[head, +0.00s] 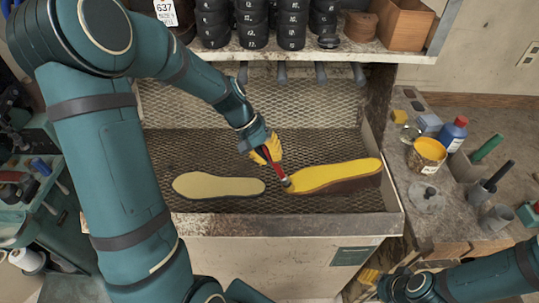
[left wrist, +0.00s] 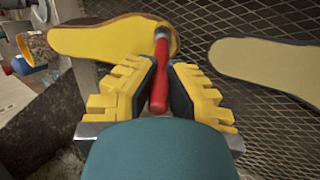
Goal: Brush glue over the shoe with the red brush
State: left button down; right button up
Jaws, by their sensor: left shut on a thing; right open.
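The shoe piece (head: 335,174) lies on the mesh bench, its upper face bright yellow and its side brown. It also shows in the left wrist view (left wrist: 95,40), where the yellow spans nearly the whole visible face. My left gripper (head: 268,150) is shut on the red brush (head: 277,165). The brush slants down, its dark tip at the shoe's left end; the left wrist view shows the red handle (left wrist: 160,85) between my fingers and the tip over the yellow face. I cannot tell if it touches. My right gripper (head: 371,276) is open, low at the bench's front right.
A beige sole (head: 218,186) lies left of the shoe on the mesh. On the right side table stand an open can of yellow glue (head: 428,152), a blue bottle (head: 454,131) and upright tools in holders. A shelf with dark rolls (head: 250,22) overhangs the back.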

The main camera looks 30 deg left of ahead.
pick_arm(q)
jog(key=shift+s, duration=0.1)
jog(key=shift+s, duration=0.25)
jog(key=shift+w+a+f, duration=0.2)
jog(key=shift+w+a, duration=0.15)
jog(key=shift+w, duration=0.2)
jog(key=shift+s+r+b, duration=0.1)
jog(key=shift+s+b, duration=0.2)
jog(key=shift+s, duration=0.15)
jog(key=shift+s+a, duration=0.3)
jog(key=shift+s, duration=0.35)
